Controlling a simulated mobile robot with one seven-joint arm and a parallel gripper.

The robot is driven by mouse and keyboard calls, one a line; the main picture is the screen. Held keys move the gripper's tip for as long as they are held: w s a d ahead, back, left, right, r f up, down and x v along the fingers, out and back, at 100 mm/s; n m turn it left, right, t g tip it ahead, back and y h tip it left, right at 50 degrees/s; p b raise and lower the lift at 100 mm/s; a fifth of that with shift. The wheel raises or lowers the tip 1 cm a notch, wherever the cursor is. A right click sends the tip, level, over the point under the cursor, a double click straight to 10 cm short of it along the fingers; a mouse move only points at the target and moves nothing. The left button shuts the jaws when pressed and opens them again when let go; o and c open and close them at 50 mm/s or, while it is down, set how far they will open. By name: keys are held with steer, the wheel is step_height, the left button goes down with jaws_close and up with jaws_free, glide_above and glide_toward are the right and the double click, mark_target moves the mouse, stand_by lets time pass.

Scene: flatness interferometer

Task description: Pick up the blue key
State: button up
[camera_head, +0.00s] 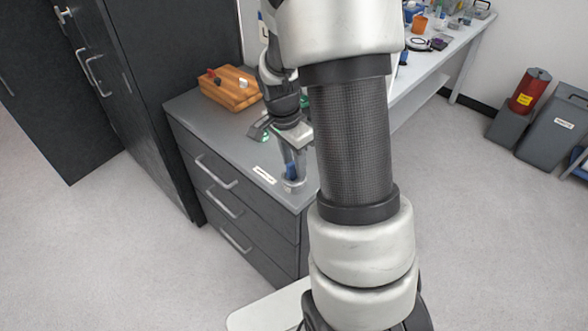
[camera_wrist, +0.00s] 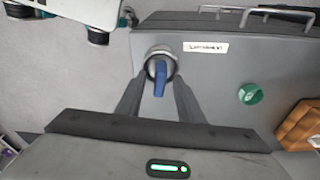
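The blue key (camera_wrist: 160,80) stands in a small round clear or metallic holder (camera_wrist: 161,55) near the edge of the grey cabinet top. In the head view, the key (camera_head: 290,171) shows as a blue patch in the clear holder (camera_head: 293,185), beneath my gripper. My gripper (camera_wrist: 158,82) is open, with one dark finger on each side of the key. Gaps show between the fingers and the key in the wrist view. How far the fingertips reach down beside it is hard to tell.
A white label (camera_head: 264,175) lies beside the holder. A round green object (camera_wrist: 251,94) and a wooden block (camera_head: 230,88) with small items stand farther back on the cabinet top. A tall dark cabinet (camera_head: 135,80) stands at left. A cluttered white bench (camera_head: 445,55) is behind.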

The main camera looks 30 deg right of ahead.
steer(key=shift+f, duration=0.2)
jaws_close()
steer(key=shift+r, duration=0.1)
step_height(320, 180, up, 10)
steer(key=shift+r+p, duration=0.1)
steer(key=shift+p, duration=1)
steer(key=n+p, duration=0.1)
steer(key=p, duration=0.3)
steer(key=shift+f+p, duration=0.2)
steer(key=shift+p, duration=0.2)
steer(key=shift+f+n+p, duration=0.3)
steer(key=shift+f+p, duration=0.05)
steer(key=shift+f, duration=0.05)
steer(key=shift+f+b, duration=2.3)
steer(key=shift+f, duration=1)
